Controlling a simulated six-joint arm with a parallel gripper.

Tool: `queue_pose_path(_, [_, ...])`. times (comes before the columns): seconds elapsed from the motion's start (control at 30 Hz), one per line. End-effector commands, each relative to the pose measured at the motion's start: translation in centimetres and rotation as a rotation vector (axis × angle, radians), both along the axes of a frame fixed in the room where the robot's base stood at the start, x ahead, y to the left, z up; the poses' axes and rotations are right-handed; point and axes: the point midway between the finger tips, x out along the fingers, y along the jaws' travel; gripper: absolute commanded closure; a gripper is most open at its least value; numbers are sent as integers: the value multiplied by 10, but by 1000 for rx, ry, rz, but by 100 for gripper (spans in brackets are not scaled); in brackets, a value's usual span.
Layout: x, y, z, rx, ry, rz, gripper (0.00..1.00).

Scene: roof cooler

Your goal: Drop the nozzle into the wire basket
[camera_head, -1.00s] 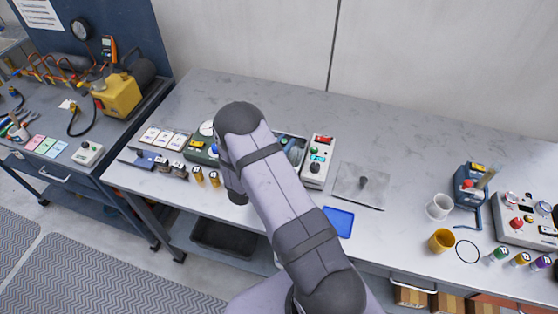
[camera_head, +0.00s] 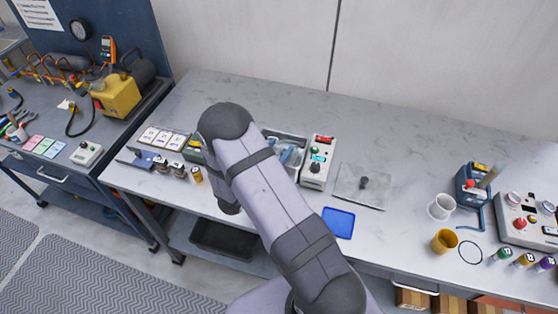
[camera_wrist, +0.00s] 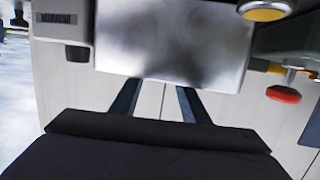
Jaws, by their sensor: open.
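My gripper (camera_wrist: 160,90) shows in the wrist view with two dark fingers apart and nothing visible between them. In the head view the gripper itself is hidden behind my arm. In the wrist view, the fingers point toward a pale grey box-like body with a shiny blurred metal face (camera_wrist: 175,40). I cannot pick out the nozzle for certain in either view. I cannot clearly identify a wire basket either. A grey open container (camera_head: 300,142) with bluish items stands behind my arm, partly hidden by it.
A control box (camera_head: 317,162) stands right of the container. A metal plate with a dark knob (camera_head: 364,183), a blue tray (camera_head: 338,223), a white mug (camera_head: 440,207) and a yellow cup (camera_head: 444,241) are farther right. A red knob (camera_wrist: 284,94) shows in the wrist view. The bench's back is clear.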

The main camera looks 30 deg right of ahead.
Motion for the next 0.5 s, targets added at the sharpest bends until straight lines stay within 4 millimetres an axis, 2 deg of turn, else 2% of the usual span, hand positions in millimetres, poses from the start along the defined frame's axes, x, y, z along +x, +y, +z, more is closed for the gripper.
queue_pose_path(0.2, [-14,22,4,0,-2,1,58])
queue_pose_path(0.5, [-20,29,7,-1,-1,-2,58])
